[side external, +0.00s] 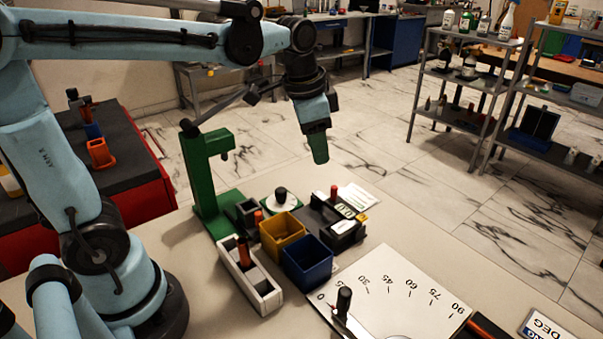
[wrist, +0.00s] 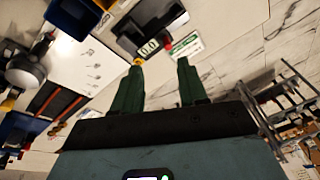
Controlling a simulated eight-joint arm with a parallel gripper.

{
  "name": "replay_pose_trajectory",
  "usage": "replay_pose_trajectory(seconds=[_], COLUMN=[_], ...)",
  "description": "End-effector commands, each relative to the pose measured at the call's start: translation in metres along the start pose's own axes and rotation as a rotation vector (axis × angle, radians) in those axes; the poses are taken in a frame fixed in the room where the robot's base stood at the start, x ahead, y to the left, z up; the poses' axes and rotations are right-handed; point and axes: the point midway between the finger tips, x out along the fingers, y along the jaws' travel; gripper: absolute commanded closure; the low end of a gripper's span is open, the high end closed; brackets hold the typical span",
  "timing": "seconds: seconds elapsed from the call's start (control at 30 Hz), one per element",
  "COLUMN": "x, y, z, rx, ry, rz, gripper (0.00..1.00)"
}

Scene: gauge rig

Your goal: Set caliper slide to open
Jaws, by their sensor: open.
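A black device with a small digital display (side external: 346,210) and an upright red-topped knob (side external: 334,193) stands at the back of the bench; it looks like the caliper. Its display also shows in the wrist view (wrist: 149,47), with a red part (wrist: 168,45) close beside it. How far along its travel the slide sits, I cannot tell. My gripper (side external: 319,155) hangs in the air above and behind the device, apart from it. In the wrist view my gripper (wrist: 160,66) has two green fingers spread apart with nothing between them.
A yellow bin (side external: 282,229) and a blue bin (side external: 307,262) stand in front of the device. A green stand (side external: 208,185) rises at left, near a white slotted block (side external: 248,280). An angle plate (side external: 405,290) with a black knob (side external: 343,300) lies at front right.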

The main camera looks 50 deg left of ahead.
Motion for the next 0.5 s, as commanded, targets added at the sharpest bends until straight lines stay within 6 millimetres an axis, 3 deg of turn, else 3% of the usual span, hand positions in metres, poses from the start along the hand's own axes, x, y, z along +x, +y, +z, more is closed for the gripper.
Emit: replay_pose_trajectory(seconds=[0.2,0.5], x=[0.011,0.023], y=[-0.018,-0.026], z=[-0.031,-0.045], rx=[0.184,0.301], ry=[-0.123,-0.192], rz=[0.08,0.143], gripper=[0.58,0.58])
